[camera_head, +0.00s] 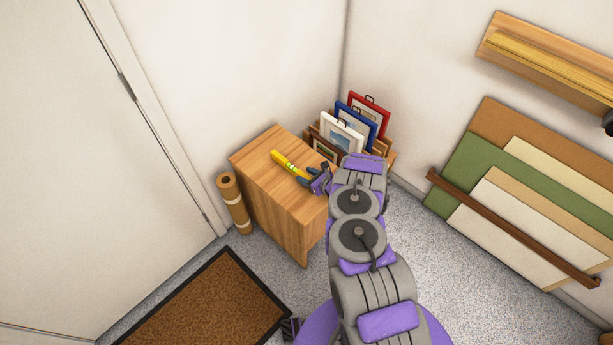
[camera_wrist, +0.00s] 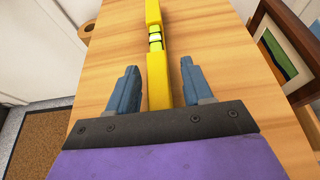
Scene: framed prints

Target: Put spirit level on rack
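The yellow spirit level (camera_head: 287,163) lies on the top of the wooden cabinet (camera_head: 268,189). In the wrist view the spirit level (camera_wrist: 156,60) runs lengthwise away from me, with its green vial showing. My gripper (camera_head: 309,178) is low over the cabinet top at the near end of the level. In the wrist view my gripper (camera_wrist: 158,80) is open, with one blue-grey finger on each side of the level and a gap on both sides. The near end of the level is hidden by the gripper body. A wall-mounted wooden rack (camera_head: 555,60) is at the upper right.
Framed prints (camera_head: 343,136) stand in a wooden holder beside the cabinet. A rolled brown tube (camera_head: 233,201) stands at its left. Large boards (camera_head: 530,190) lean on the right wall behind a brown rail. A doormat (camera_head: 205,305) lies before the door. Speckled floor is clear at right.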

